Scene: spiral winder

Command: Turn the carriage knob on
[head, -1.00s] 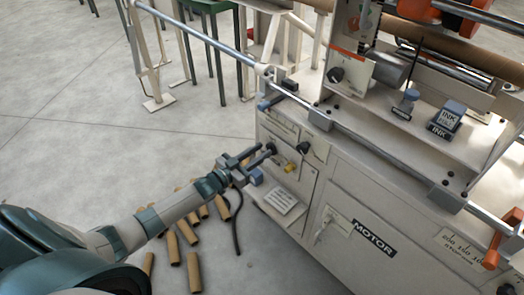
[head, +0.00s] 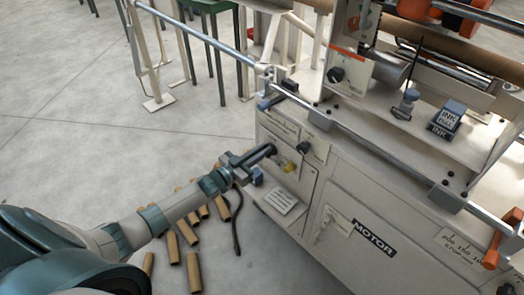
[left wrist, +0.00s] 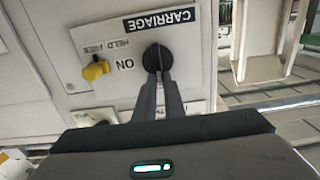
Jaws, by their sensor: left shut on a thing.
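The carriage knob (left wrist: 157,57) is black and round, beside the CARRIAGE label (left wrist: 160,17) on a pale panel. An ON label (left wrist: 125,65) is beside it, to the left in the left wrist view. My left gripper (left wrist: 160,82) is shut on this knob, its two dark fingers close together. In the head view my left gripper (head: 266,153) reaches the panel from the left, and its fingers largely hide the knob. The knob's exact pointing direction is hard to tell. My right gripper is not in view.
A yellow knob (head: 290,168) with a HELD/FREE label and another black knob (head: 304,147) are close to the gripper. Below is a door marked MOTOR (head: 374,238). Cardboard tubes (head: 193,268) lie on the floor. A rail (head: 345,125) runs above the panel.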

